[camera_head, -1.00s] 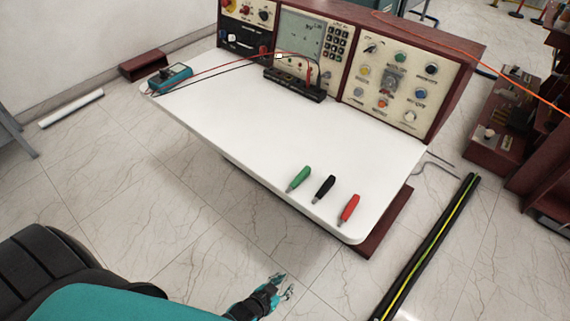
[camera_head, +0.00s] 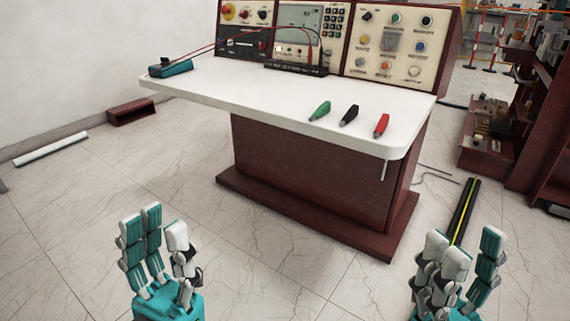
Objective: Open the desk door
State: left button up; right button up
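The desk (camera_head: 250,92) has a white top and a dark red cabinet body (camera_head: 310,165) on a wide plinth. Its front panel looks closed. A thin pale handle-like bar (camera_head: 384,170) hangs under the top near the right front corner; I cannot tell if it belongs to a door. My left gripper (camera_head: 158,232) is at the lower left, fingers up and spread, empty, apart from the desk. My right gripper (camera_head: 464,255) is at the lower right, in front of the desk's right side, fingers up and apart, empty.
A control panel (camera_head: 400,42) stands at the back of the desk. Green (camera_head: 320,110), black (camera_head: 349,115) and red (camera_head: 381,125) clips lie on the top. A black-yellow bar (camera_head: 462,212) lies on the floor at right. The floor in front is clear.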

aim_at(358, 186)
jog(key=i+j, duration=0.15)
jog(key=i, duration=0.25)
jog(key=i+j, duration=0.2)
jog(key=i, duration=0.25)
jog(key=i+j, duration=0.15)
jog(key=i, duration=0.25)
jog(key=u, duration=0.05)
